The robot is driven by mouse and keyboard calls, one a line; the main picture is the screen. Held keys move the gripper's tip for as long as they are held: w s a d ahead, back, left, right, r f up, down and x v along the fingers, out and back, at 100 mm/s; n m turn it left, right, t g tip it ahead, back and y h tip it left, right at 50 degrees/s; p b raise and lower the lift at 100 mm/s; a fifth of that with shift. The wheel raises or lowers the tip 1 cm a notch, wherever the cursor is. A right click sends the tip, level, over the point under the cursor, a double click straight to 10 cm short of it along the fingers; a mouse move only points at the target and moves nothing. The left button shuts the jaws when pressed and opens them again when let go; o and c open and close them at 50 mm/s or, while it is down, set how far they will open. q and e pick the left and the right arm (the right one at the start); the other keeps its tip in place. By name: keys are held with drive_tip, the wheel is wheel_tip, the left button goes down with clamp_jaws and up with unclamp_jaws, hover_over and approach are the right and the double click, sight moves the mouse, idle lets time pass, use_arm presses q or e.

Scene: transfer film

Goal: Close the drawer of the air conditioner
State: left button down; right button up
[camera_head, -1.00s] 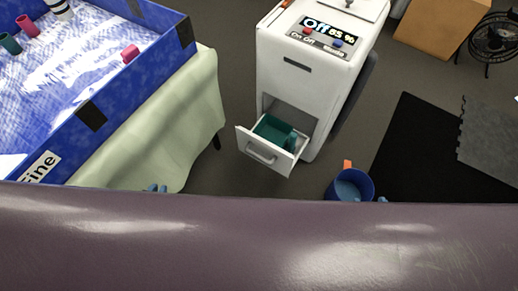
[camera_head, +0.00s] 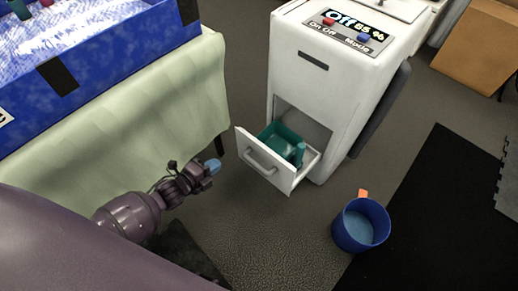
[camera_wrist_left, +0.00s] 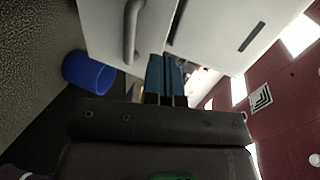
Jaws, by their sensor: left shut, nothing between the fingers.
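The air conditioner (camera_head: 330,85) is a tall white unit with an "Off 85 %" display on top. Its drawer (camera_head: 247,157) is pulled out low at the front, with a grey handle (camera_head: 262,158) and a teal container (camera_head: 285,142) inside. My left gripper (camera_head: 213,167) is shut and empty, left of the drawer front and apart from it. In the left wrist view my blue fingers (camera_wrist_left: 166,80) are together, with the handle (camera_wrist_left: 131,32) on the white drawer front ahead and to the left. My right gripper is not in view.
A blue bucket (camera_head: 361,226) stands on the floor right of the drawer, beside a black mat (camera_head: 440,215). A cloth-covered table (camera_head: 150,125) with a blue-walled tray (camera_head: 85,70) is at the left. A cardboard box (camera_head: 475,50) is at the back right.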

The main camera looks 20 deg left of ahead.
use_arm(q)
drive_tip(key=b, duration=0.4)
approach(251, 140)
drive_tip(key=shift+m, duration=0.3)
drive_tip(key=x, duration=0.3)
drive_tip(key=f+x, duration=0.1)
drive_tip(key=x, duration=0.1)
drive_tip(key=shift+w+f, duration=0.2)
drive_tip(key=shift+w+d+r, duration=0.1)
drive_tip(key=shift+w+d, duration=0.15)
drive_tip(key=shift+w, duration=0.5)
drive_tip(key=shift+r, duration=0.1)
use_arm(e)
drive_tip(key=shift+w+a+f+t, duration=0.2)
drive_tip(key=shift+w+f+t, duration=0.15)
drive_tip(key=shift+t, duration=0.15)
use_arm(q)
drive_tip(key=shift+w, duration=0.1)
